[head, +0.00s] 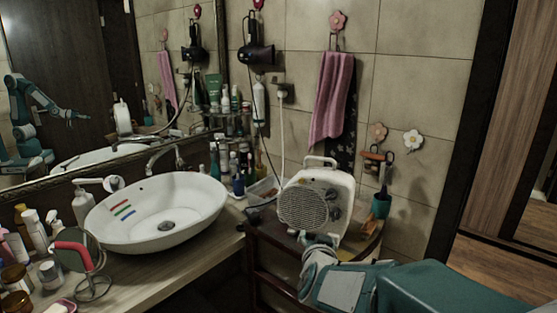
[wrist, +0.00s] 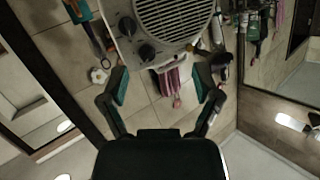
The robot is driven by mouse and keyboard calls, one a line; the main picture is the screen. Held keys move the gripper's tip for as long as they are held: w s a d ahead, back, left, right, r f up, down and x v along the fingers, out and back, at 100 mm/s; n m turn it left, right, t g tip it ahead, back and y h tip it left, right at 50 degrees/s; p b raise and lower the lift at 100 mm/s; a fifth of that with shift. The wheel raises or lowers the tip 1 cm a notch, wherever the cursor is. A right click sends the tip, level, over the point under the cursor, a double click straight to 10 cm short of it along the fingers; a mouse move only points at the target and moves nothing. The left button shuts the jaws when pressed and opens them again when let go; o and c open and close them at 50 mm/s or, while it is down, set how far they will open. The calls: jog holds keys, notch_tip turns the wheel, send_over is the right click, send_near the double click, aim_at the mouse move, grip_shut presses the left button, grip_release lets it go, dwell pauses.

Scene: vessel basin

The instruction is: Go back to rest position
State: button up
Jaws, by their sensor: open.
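My gripper (wrist: 163,84) is open in the wrist view, with its two dark, teal-padded fingers spread apart and nothing between them. In the head view my teal and grey arm comes in from the bottom right and ends in front of the white fan heater (head: 318,203). My fingers cannot be made out clearly there. The heater's round grille and two dark knobs also show upside down at the top of the wrist view (wrist: 172,18). Any gap between my gripper and the heater is hard to judge.
A white oval basin (head: 160,225) with red, green and blue strips inside stands on the counter at left. A small round mirror (head: 78,255) and several bottles crowd the counter. A pink towel (head: 330,97) and hair dryer (head: 256,55) hang on the wall. Open floor (head: 500,270) shows at right.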

jog(key=s+d+n+g, duration=0.1)
jog(key=s+g, duration=0.2)
jog(key=s, duration=0.6)
jog(key=s+d+n+g+y, duration=0.1)
jog(key=s+d+g, duration=0.1)
jog(key=s, duration=0.8)
jog(key=s+d+n+g, duration=0.2)
jog(key=s+g, duration=0.2)
jog(key=s, duration=0.6)
jog(key=shift+g+y, duration=0.3)
